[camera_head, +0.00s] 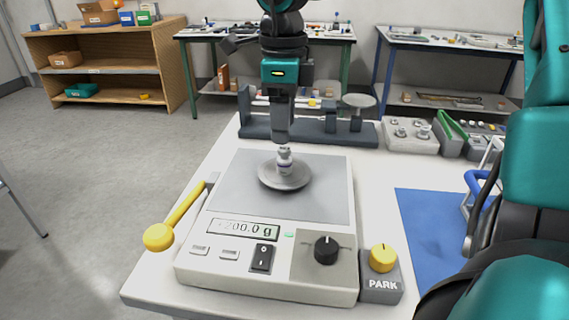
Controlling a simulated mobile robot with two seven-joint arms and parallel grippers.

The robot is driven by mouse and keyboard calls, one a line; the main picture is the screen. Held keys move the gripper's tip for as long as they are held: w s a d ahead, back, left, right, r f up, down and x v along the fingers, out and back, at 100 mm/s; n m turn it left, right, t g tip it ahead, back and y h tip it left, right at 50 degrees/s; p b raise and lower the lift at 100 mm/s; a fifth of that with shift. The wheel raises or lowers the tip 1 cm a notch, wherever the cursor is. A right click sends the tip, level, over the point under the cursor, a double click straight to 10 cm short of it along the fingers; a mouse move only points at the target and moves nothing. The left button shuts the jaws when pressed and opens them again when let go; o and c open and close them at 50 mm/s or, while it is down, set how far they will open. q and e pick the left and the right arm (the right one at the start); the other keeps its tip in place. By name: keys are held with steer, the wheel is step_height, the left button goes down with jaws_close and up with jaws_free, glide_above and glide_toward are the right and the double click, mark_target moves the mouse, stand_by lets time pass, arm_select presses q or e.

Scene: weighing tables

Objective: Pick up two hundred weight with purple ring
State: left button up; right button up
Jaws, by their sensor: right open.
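A small silvery weight (284,160) stands upright on the round grey pan (272,182) of the balance (235,172). Its ring is too small for me to be sure of its colour. The display (243,229) appears to read 200.0 g. My right gripper (282,140) points straight down directly above the weight, with its fingertips at or very near the top of it. It is open, and I cannot tell whether it touches the weight. My left gripper is not in view.
A yellow-ended lever (158,237) sticks out at the balance's left. A PARK knob block (382,275) stands at its right front, beside a blue mat (432,232). A dark grey beam balance (310,131) stands behind. A weight block (410,136) is at the back right.

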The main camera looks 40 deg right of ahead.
mark_target(284, 149)
step_height(284, 149, down, 5)
steer(key=shift+d+f+b, duration=0.1)
steer(key=shift+d+b, duration=0.05)
steer(key=shift+b, duration=0.25)
steer(key=shift+c, duration=0.4)
jaws_close()
